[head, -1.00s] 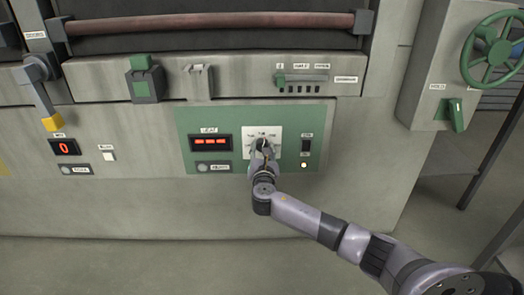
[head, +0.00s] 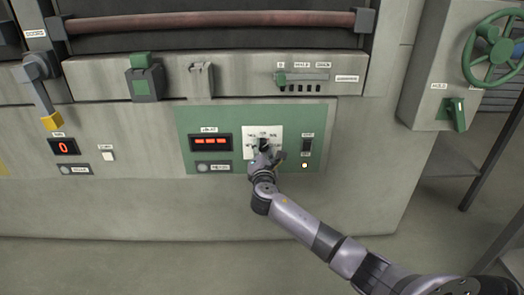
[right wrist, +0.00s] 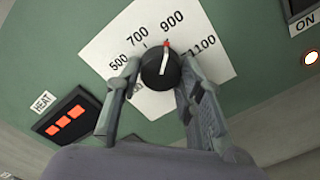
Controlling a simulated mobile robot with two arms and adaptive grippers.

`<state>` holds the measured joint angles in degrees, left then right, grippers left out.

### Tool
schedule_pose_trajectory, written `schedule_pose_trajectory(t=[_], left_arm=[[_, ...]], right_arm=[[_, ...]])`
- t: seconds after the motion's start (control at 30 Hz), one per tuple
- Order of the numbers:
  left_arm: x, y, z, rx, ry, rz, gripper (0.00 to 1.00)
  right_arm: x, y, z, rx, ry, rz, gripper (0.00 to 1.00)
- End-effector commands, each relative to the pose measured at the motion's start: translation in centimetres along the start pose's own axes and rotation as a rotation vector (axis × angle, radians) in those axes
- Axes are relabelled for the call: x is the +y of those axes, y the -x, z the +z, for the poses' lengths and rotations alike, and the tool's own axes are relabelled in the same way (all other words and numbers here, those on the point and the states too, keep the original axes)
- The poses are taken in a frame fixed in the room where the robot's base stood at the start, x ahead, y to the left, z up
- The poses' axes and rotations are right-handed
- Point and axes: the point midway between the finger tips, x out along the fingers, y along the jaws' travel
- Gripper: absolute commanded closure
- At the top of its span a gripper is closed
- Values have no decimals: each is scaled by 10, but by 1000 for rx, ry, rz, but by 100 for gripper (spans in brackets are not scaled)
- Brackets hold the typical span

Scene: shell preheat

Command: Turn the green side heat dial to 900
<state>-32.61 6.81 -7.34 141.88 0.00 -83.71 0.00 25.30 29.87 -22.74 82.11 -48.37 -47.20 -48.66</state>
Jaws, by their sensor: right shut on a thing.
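The heat dial (right wrist: 160,70) is a black round knob with a white line and red tip, on a white scale card (right wrist: 110,45) on the green panel (head: 230,118). In the right wrist view its red tip points at the 900 mark, between 700 and 1100. In the head view the dial (head: 263,145) is partly covered by my right gripper (head: 265,155). The right gripper (right wrist: 160,80) is shut on the dial, one finger on each side. My left gripper is not in view.
The red HEAT display (head: 210,142) left of the dial shows dashes. An ON switch (head: 306,145) and a lit lamp (head: 304,166) are to its right. A slotted lever strip (head: 302,78) is above. A green handle (head: 456,113) and wheel (head: 494,50) stand at right.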

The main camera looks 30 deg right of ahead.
Motion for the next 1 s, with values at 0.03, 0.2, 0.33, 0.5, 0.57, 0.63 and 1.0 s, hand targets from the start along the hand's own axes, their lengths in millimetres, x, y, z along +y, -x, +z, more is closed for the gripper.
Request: schedule_pose_trajectory(t=[0.03,0.2,0.33,0.5,0.57,0.63,1.0], left_arm=[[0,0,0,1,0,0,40],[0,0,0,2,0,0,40],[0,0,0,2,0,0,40],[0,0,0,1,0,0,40],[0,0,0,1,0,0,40],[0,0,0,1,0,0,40],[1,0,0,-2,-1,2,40]], right_arm=[[0,0,1,-2,-1,-1,93],[-1,0,1,-2,-1,-2,93],[-1,0,1,-2,0,-2,65],[-1,0,1,-2,0,-1,53],[0,0,1,-1,0,-1,49],[0,0,0,-1,0,-1,45],[-1,4,0,1,1,0,45]])
